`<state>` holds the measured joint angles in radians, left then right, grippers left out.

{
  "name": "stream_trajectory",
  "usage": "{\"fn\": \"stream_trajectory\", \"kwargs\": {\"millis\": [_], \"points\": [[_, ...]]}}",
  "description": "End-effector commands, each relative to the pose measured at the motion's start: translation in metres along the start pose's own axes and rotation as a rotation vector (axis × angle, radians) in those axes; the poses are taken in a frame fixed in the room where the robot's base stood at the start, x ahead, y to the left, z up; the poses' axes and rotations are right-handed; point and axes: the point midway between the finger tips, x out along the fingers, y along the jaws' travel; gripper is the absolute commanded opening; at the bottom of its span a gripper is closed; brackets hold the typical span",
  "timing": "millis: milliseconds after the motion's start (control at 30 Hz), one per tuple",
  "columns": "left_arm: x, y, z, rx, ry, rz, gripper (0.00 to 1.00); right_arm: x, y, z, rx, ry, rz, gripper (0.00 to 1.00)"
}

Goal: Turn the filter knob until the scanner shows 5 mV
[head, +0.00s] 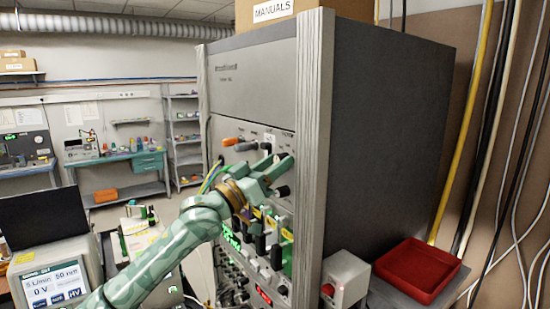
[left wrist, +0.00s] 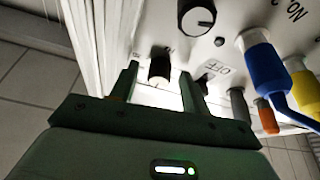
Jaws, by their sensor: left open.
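My left gripper (head: 277,170) is open at the upper front panel of the tall rack (head: 240,75). In the left wrist view the open gripper (left wrist: 159,76) has one finger on each side of a small black knob (left wrist: 159,66) with a pale end. I cannot tell whether the fingers touch it. In the head view a black knob (head: 282,191) shows just below the fingers. I cannot tell which is the filter knob. A device screen (head: 55,286) at lower left reads "0 V". My right gripper is not in view.
Blue and yellow plugs (left wrist: 262,62) with cables sit near the fingers in the left wrist view. A white box with a red button (head: 345,280) and a red tray (head: 418,268) stand right of the rack. Cables hang along the right wall.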

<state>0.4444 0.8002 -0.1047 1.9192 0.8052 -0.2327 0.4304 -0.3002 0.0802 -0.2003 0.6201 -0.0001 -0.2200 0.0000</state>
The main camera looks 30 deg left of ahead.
Motion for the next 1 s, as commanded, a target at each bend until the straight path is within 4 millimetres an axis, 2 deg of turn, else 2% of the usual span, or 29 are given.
{"fn": "stream_trajectory", "kwargs": {"millis": [267,300,400,467,767,1000], "points": [[0.0026,0.0002,0.0006,0.000,0.000,0.001,0.47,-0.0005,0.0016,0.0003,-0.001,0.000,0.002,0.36],[0.0025,0.0002,0.0006,0.000,0.000,0.001,0.44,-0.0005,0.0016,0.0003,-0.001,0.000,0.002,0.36],[0.0024,0.0002,0.0005,0.000,0.000,0.000,0.16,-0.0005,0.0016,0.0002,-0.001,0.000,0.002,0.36],[0.0024,0.0001,0.0004,0.000,0.000,0.000,0.02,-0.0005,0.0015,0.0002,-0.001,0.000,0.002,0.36],[0.0021,-0.0006,0.0003,0.023,-0.001,0.009,0.02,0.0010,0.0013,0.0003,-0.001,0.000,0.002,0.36],[0.0018,-0.0019,0.0004,0.134,-0.003,0.053,0.02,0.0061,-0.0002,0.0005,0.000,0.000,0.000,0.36]]}}
